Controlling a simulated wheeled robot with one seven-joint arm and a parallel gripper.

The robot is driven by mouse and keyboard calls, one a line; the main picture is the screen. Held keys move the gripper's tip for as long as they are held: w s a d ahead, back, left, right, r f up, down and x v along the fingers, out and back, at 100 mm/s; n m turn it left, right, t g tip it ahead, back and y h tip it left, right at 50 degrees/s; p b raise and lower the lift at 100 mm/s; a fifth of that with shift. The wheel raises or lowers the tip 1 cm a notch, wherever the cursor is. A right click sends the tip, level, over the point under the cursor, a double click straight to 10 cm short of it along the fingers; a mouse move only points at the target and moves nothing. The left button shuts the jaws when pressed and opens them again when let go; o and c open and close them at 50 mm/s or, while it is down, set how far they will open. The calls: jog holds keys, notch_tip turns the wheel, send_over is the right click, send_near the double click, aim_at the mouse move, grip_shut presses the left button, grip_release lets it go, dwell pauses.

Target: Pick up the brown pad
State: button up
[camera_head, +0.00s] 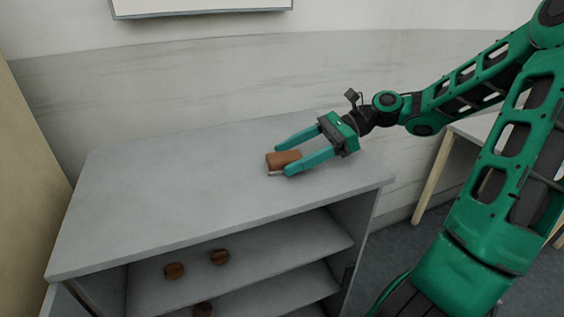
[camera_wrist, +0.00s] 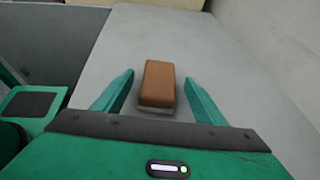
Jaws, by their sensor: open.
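The brown pad (camera_head: 283,160) is a small block with a pale underside. It lies on the grey top of the shelf unit (camera_head: 160,190). My gripper (camera_head: 281,157) is open, with one green finger on each side of the pad. In the wrist view the brown pad (camera_wrist: 158,84) sits between the two fingertips of my gripper (camera_wrist: 158,85), with a gap on both sides. The near finger hides part of the pad in the head view.
Several round brown objects lie on the shelves below, one of them on the upper shelf (camera_head: 220,257). A wall (camera_head: 200,75) runs behind the unit. The left part of the top is clear. A table (camera_head: 478,130) stands at the right.

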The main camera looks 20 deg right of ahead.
jog(key=shift+x, duration=1.1)
jog(key=shift+s, duration=0.1)
jog(key=c, duration=1.1)
jog(key=shift+r, duration=0.1)
jog(key=shift+c, duration=0.2)
